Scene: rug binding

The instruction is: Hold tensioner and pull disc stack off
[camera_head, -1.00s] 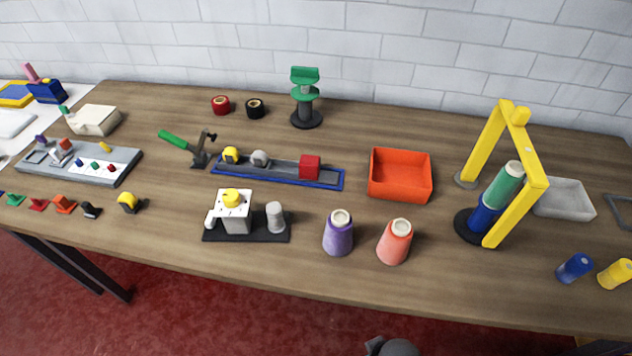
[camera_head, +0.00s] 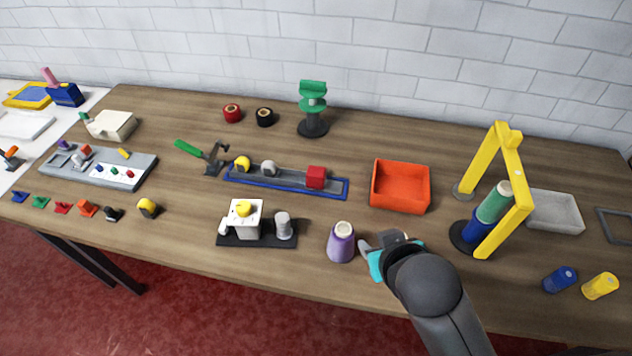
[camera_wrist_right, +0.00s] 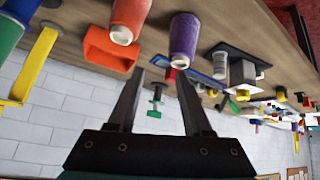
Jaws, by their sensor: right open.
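The likely tensioner (camera_head: 312,126) stands upright at the back of the table, with a round black base and grey post. Its green disc stack (camera_head: 313,104) sits around the post beneath a green top piece. My right gripper (camera_head: 380,244) is open and empty at the front, right of the purple cone and well short of the tensioner. In the right wrist view, the green and dark tensioner (camera_wrist_right: 155,101) appears upside down, small and distant between the open fingers (camera_wrist_right: 160,76). My left gripper is not in view.
A purple cone (camera_head: 341,243) stands beside my right gripper; a coral cone (camera_wrist_right: 129,20) shows in the wrist view. An orange tray (camera_head: 401,207), a blue-edged rail (camera_head: 265,181) and a yellow frame (camera_head: 513,179) stand around. Bare wood lies between tensioner and tray.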

